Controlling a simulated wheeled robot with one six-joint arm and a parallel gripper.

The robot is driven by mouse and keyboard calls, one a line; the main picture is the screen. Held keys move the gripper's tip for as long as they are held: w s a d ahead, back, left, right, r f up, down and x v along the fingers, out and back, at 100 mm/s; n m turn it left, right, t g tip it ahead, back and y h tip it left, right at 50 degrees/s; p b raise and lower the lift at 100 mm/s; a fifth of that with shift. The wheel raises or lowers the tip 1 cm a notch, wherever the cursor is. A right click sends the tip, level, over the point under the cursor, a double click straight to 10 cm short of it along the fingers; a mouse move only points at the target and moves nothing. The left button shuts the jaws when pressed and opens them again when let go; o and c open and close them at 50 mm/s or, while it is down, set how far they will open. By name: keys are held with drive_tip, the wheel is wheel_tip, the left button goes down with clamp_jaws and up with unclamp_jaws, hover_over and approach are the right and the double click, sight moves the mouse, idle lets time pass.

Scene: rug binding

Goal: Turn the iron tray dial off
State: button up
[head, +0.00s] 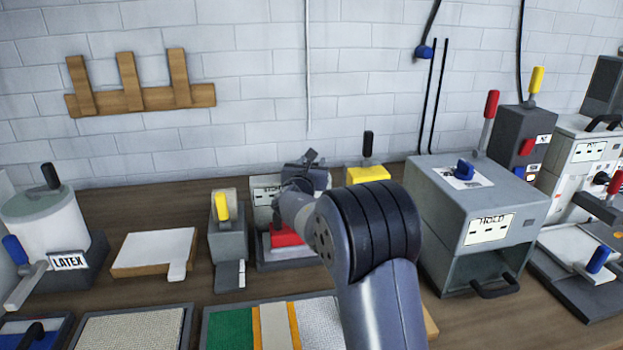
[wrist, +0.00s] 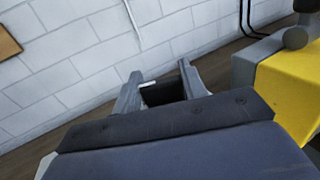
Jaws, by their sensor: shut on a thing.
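My gripper (head: 303,163) is at the top of a grey unit (head: 262,222) near the wall, behind my arm in the head view. The unit has a partly hidden label on its front and a red piece (head: 286,236) low down. In the wrist view, my gripper (wrist: 160,88) has its two grey fingers on either side of a dark piece (wrist: 165,98) with a small white mark, and is shut on it. This appears to be the iron tray dial, but its setting cannot be read. My arm hides part of the unit.
A yellow-topped block (head: 368,174) with a black lever stands close on the right; its yellow side also shows in the wrist view (wrist: 292,95). A grey holder with a yellow handle (head: 222,207) stands left. A large grey box (head: 480,205) is farther right.

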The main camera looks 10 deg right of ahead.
drive_tip(key=shift+f+n+t+y+b, duration=0.25)
drive_tip(key=shift+n+y+b, duration=0.7)
drive_tip(key=shift+b, duration=1.5)
drive_tip(key=shift+f+n+t+y+b, duration=0.15)
drive_tip(key=shift+n+t+y+b, duration=0.3)
drive_tip(key=shift+y+b, duration=1.4)
drive_tip(key=shift+h+b, duration=0.4)
drive_tip(key=shift+b, duration=0.8)
drive_tip(key=n+y+b, duration=0.1)
drive_tip(key=b, duration=0.2)
drive_tip(key=shift+r+y, duration=0.15)
drive_tip(key=shift+y, duration=0.15)
drive_tip(key=shift+r+n+y+b, duration=0.25)
drive_tip(key=shift+n+y+b, duration=0.25)
drive_tip(key=shift+b, duration=0.5)
drive_tip(key=o, duration=1)
drive_tip(key=s+b, duration=0.3)
drive_tip(key=s, duration=0.7)
drive_tip(key=shift+s, duration=0.4)
